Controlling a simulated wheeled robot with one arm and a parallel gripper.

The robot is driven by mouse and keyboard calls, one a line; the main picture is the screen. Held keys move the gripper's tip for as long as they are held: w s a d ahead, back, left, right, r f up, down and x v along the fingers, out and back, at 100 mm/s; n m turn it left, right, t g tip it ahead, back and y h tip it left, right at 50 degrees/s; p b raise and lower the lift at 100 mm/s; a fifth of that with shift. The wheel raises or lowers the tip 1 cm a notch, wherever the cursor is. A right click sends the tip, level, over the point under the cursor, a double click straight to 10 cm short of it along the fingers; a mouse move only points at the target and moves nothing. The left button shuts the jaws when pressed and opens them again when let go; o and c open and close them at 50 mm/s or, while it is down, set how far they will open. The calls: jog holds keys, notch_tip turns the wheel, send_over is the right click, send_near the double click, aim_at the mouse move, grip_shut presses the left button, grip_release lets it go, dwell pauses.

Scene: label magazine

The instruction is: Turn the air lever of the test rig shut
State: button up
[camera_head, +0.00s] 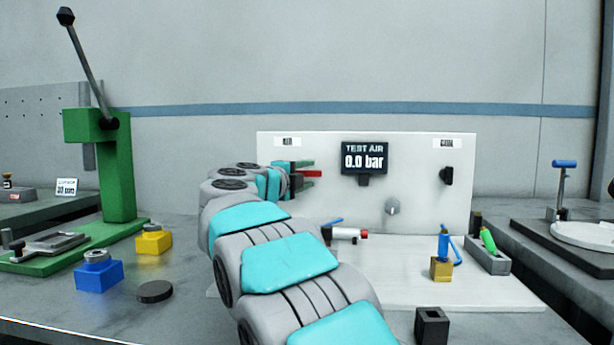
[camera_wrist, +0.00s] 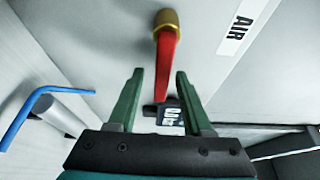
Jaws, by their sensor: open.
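The test rig is a white upright panel (camera_head: 420,200) with a dark display reading TEST AIR 0.0 bar (camera_head: 365,158). The red air lever (camera_head: 313,174) is at the panel's left, below a small label. In the wrist view the red lever (camera_wrist: 166,62) extends from a brass hub (camera_wrist: 166,21), beside the AIR label (camera_wrist: 236,27). My gripper (camera_head: 312,173) is open, its green fingers on either side of the lever. In the wrist view my gripper (camera_wrist: 160,73) shows gaps between the lever and both fingers. My arm hides part of the panel's left side.
A black knob (camera_head: 446,176) and a grey knob (camera_head: 392,207) are on the panel. A red-tipped cylinder (camera_head: 349,234), a brass block (camera_head: 441,268) and a grey tray (camera_head: 489,262) sit before it. A green lever press (camera_head: 118,170) stands left, near blue (camera_head: 98,274) and yellow (camera_head: 153,241) blocks.

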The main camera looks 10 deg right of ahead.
jog(key=v, duration=0.7)
jog(key=shift+b, duration=0.3)
jog(key=shift+s+a, duration=0.1)
jog(key=shift+a, duration=0.05)
